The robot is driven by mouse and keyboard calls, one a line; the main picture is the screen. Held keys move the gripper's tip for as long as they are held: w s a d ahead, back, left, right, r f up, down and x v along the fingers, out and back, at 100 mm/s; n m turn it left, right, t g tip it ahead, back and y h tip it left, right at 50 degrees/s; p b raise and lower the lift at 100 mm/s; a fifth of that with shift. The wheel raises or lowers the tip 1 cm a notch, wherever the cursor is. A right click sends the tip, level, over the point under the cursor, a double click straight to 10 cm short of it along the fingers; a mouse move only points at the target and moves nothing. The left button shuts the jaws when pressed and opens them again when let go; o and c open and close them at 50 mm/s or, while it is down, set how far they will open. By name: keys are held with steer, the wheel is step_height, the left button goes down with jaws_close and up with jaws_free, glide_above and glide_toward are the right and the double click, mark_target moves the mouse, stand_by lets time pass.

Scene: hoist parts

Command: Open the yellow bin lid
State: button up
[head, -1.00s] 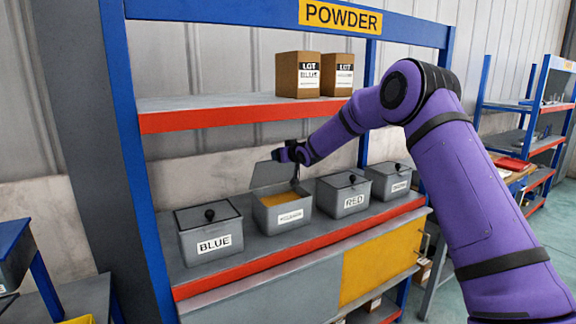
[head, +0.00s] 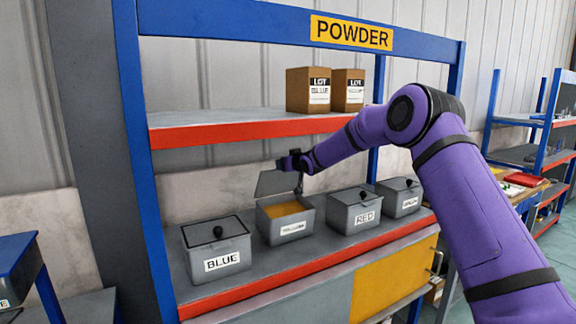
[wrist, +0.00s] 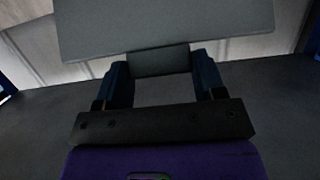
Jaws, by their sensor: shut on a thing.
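The yellow bin (head: 291,229) is a grey box on the lower shelf, second from the left, with yellow powder (head: 283,209) inside. Its label is too blurred to read fully. Its grey lid (head: 274,183) stands raised and tilted up over the bin's back edge, so the bin is open. My gripper (head: 298,175) is at the lid's right side, above the bin. In the wrist view my gripper (wrist: 163,82) is shut on the lid (wrist: 165,28), with a grey part of it between the two dark fingers.
The blue bin (head: 217,249) stands to the left with its lid down. The red bin (head: 361,212) and another bin (head: 400,200) stand to the right, lids down.

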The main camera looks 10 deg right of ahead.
stand_by(0.5)
steer(key=o, duration=1.3)
steer(key=shift+s, duration=0.15)
steer(key=v, duration=1)
steer(key=shift+s+d, duration=0.15)
steer(key=shift+s, duration=0.15)
